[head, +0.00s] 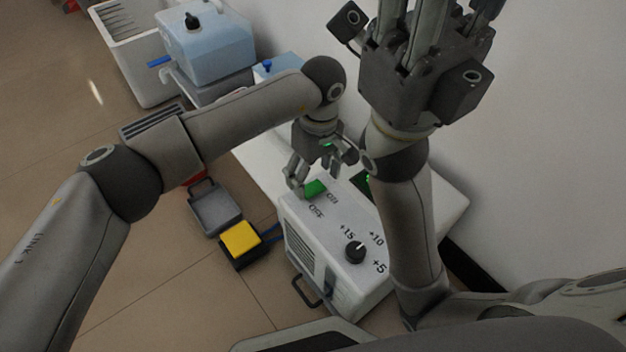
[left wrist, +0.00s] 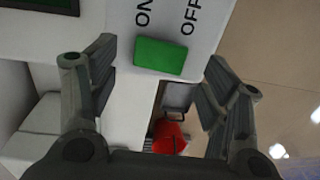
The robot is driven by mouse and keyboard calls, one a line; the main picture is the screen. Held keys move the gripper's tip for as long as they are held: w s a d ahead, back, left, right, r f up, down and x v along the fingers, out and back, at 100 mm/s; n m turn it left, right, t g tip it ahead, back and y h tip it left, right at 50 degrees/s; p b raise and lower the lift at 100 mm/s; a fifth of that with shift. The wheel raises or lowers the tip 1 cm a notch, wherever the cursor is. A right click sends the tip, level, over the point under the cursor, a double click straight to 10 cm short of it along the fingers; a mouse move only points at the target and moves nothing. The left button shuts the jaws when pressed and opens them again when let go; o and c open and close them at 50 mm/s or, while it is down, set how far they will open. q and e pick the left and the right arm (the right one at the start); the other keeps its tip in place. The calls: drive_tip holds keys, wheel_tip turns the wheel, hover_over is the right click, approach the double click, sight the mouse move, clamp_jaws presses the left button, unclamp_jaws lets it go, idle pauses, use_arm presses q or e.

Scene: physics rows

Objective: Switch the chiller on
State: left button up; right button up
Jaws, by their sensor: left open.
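The chiller (head: 330,285) is a white box with a vented side, a black knob (head: 355,250) marked +5, +10 and +15, and a green switch (head: 314,188) beside the words ON and OFF. My left gripper (head: 318,172) is open at the switch, its fingers pointing down. In the left wrist view the green switch (left wrist: 160,56) lies between the open fingers, with no visible grip on it. I cannot tell which way the switch is tipped. A dark panel with green light is partly hidden by my right arm. My right gripper (head: 425,65) is raised, its fingertips cut off at the top.
A yellow-topped black box (head: 240,238) and a grey tray-like box (head: 214,209) are on the floor left of the chiller. Blue-and-white equipment (head: 207,45) and a white rack (head: 125,50) stand farther back. A red object (left wrist: 170,137) shows below the switch. A wall is at the right.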

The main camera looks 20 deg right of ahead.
sight(316, 187)
use_arm(q)
wheel_tip(316, 187, up, 9)
drive_tip(key=shift+d, duration=0.35)
idle(0.4)
